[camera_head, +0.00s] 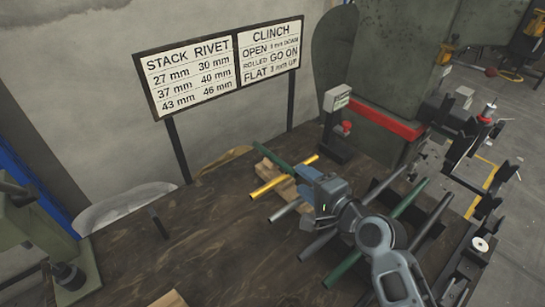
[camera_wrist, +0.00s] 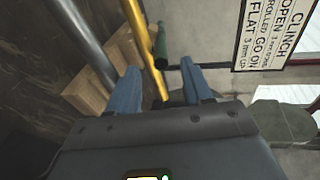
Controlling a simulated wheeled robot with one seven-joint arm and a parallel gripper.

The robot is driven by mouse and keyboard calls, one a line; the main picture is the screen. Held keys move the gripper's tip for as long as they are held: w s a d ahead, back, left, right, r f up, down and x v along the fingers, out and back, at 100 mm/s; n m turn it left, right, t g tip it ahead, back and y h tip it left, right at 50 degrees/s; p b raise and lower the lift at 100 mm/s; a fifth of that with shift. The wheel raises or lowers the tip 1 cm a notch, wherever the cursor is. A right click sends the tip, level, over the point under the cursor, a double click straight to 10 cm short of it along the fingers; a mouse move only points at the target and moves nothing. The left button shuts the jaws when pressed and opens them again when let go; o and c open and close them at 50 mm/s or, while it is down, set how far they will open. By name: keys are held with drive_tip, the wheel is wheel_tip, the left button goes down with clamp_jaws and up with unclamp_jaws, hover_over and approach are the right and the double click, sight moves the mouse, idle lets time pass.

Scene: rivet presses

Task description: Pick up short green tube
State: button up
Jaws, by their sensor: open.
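A green tube (camera_head: 270,160) lies at the far end of the tube row in the head view, partly behind a yellow tube (camera_head: 284,178). In the wrist view, the green tube (camera_wrist: 161,45) shows end-on, just beyond my fingertips, beside the yellow tube (camera_wrist: 147,50). My gripper (camera_head: 308,178) is open and empty, with its blue fingers (camera_wrist: 158,68) spread on either side of the yellow and green tubes' line. Whether the fingers touch any tube is unclear. Which green tube is shortest is hard to tell.
A grey tube (camera_wrist: 82,42) lies left of my fingers above wooden blocks (camera_wrist: 88,98). The blocks (camera_head: 268,172) rest on the dark table (camera_head: 220,240). A sign (camera_head: 220,66) stands behind. A small post-mounted device (camera_head: 337,100) stands at the back right. The table's left-middle is mostly clear.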

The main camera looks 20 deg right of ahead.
sight(297, 175)
drive_tip(key=x, duration=0.3)
drive_tip(key=shift+w, duration=0.15)
clamp_jaws()
idle(0.3)
